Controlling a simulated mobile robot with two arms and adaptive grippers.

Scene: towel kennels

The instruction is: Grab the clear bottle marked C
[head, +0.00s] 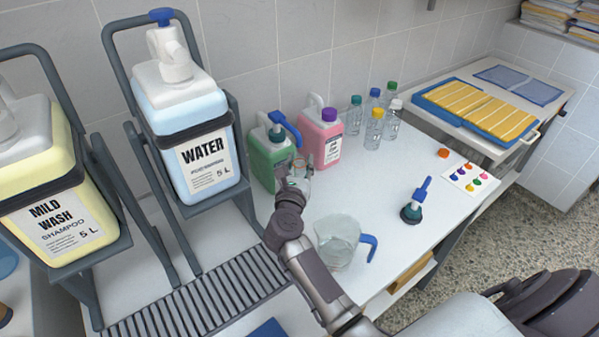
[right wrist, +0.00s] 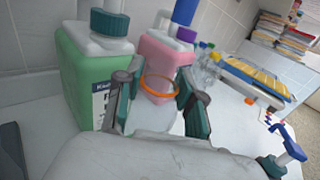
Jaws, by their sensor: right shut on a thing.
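My right gripper (head: 301,170) is beside the green jug, above the white table, with its fingers closed around a clear thing with an orange ring, seemingly an open-topped clear bottle. In the right wrist view the orange ring (right wrist: 159,86) shows between the two fingers; the clear body below is hard to make out. No letter C is readable on it. Several other clear bottles stand at the back by the wall, among them one with a yellow cap (head: 375,128) and one with a white cap (head: 392,122). My left gripper is out of view.
The green jug (head: 266,160) and pink jug (head: 328,138) stand close behind the gripper. A clear pitcher (head: 336,245), a blue-handled pump (head: 411,213), an orange cap (head: 443,153) and a colour-dot card (head: 478,172) lie around open table. The WATER container (head: 190,115) is left.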

